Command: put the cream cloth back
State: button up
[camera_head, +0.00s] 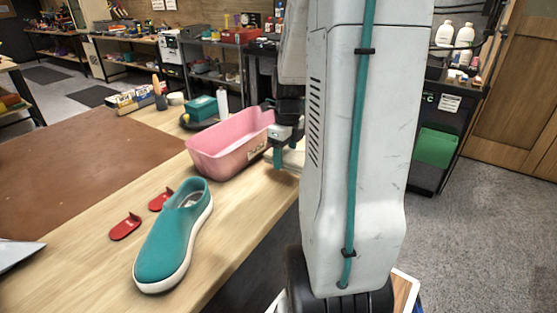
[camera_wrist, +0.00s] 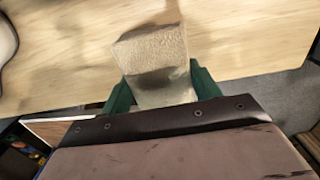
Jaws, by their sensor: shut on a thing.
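The cream cloth (camera_wrist: 155,50) is in the wrist view, between the two green fingers of my gripper (camera_wrist: 162,88). My gripper is shut on the cloth's near part, and the far part of the cloth spreads out over the wooden table. I cannot tell whether the cloth touches the table. In the head view my gripper (camera_head: 277,158) is beside the pink tub's right side, partly hidden by my arm. A pale strip of the cloth (camera_head: 291,158) shows just below and right of it.
The pink tub (camera_head: 228,150) stands on the wooden table (camera_head: 100,262). A teal sneaker (camera_head: 172,243) and two red pieces (camera_head: 125,227) lie nearer. A teal box (camera_head: 202,108) and a brush (camera_head: 159,92) stand behind. The table's edge runs close by my gripper.

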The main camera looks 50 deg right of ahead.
jog(key=w, duration=0.1)
jog(key=w+d, duration=0.1)
jog(key=w, duration=0.1)
jog(key=shift+d+f, duration=0.1)
jog(key=shift+f, duration=1.8)
jog(key=shift+f, duration=0.15)
jog(key=o, duration=0.9)
jog(key=shift+o, duration=0.2)
